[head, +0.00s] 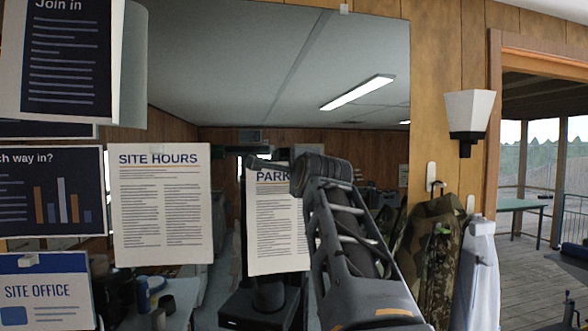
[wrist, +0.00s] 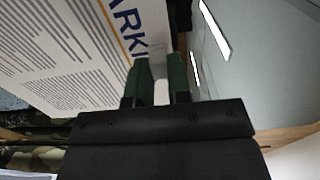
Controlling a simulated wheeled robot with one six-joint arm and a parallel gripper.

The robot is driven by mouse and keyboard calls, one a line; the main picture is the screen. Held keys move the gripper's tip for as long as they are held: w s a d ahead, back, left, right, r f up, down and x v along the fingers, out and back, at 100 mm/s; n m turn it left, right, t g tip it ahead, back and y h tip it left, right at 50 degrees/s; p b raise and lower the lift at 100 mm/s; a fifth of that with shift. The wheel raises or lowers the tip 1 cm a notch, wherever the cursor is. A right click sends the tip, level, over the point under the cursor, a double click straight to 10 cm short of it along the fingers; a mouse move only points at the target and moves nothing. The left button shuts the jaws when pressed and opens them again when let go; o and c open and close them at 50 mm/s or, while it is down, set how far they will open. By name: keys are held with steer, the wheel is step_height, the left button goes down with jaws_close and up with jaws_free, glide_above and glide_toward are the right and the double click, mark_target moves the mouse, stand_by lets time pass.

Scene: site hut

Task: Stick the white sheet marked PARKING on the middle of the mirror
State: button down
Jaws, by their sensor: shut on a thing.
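The white sheet marked PARKING (head: 278,225) hangs upright in front of the mirror (head: 240,70), slightly right of its middle in the head view. My arm covers its right side and the end of its heading. In the wrist view, the sheet (wrist: 85,50) shows large and tilted. My gripper (wrist: 160,72) is shut on its edge near the heading, with a pale bit between the green fingers. The mirror (wrist: 235,75) shows grey beside it with reflected lamps. I cannot tell whether the sheet touches the glass. My fingertips are hidden in the head view.
A SITE HOURS sheet (head: 162,205) is on the mirror's left part. Posters, including SITE OFFICE (head: 45,290), crowd the left. A wall lamp (head: 468,118), hanging camouflage clothing (head: 425,250) and a doorway are right. The upper mirror is bare.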

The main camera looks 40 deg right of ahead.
stand_by(0.3)
steer(key=c, duration=1)
jaws_free()
steer(key=b+v, duration=0.5)
steer(key=v, duration=0.8)
steer(key=shift+s+a, duration=0.2)
steer(key=shift+s, duration=0.15)
